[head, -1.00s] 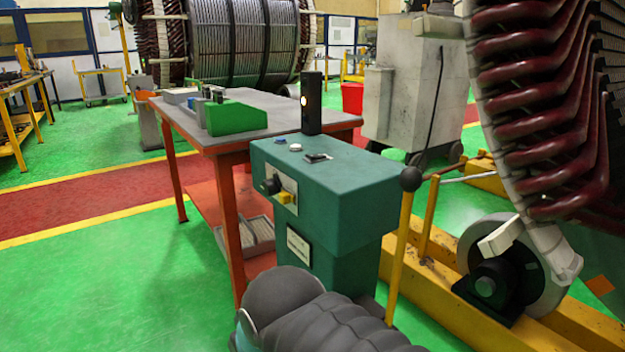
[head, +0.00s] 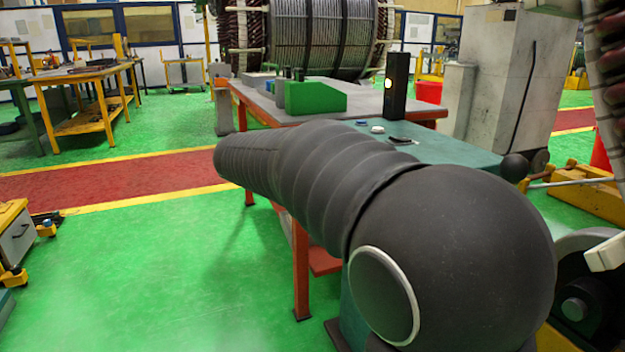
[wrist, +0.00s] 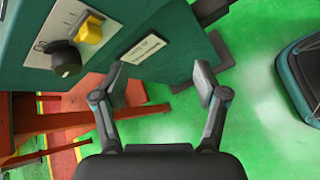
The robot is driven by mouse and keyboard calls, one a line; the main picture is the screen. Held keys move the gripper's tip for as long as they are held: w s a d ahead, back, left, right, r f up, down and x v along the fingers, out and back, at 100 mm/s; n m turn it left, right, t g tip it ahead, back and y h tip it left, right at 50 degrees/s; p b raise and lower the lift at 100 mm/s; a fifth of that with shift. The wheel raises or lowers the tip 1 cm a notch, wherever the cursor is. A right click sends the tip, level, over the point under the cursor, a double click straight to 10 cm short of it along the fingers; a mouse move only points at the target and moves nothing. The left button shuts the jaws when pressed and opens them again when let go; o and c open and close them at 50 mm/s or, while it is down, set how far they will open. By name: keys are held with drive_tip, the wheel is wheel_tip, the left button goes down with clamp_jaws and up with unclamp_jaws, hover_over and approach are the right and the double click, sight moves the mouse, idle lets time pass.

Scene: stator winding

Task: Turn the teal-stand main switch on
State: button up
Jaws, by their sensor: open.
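The teal stand (head: 462,160) is at the right of the head view, its front mostly hidden behind my arm. In the wrist view the stand (wrist: 185,30) fills the top. Its pale switch plate (wrist: 58,28) is at the upper left, with dark markings, a round black knob (wrist: 66,58) and a yellow handle (wrist: 91,28). I cannot read the switch position surely. A white label plate (wrist: 147,48) is to the right. My gripper (wrist: 160,84) is open and empty, apart from the knob and handle, which are up and left of its fingers.
An orange-legged table (head: 268,106) with a green box (head: 316,98) stands behind the stand. Green floor (head: 170,260) is free at left.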

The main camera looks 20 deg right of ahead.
drive_tip(key=w+a+n+h+b, duration=0.4)
drive_tip(key=w+h, duration=0.3)
drive_tip(key=w, duration=0.8)
drive_tip(key=d, duration=1.2)
drive_tip(key=shift+w+d+g, duration=0.2)
drive_tip(key=shift+w+g, duration=0.05)
drive_tip(key=shift+g, duration=0.05)
drive_tip(key=c, duration=1.2)
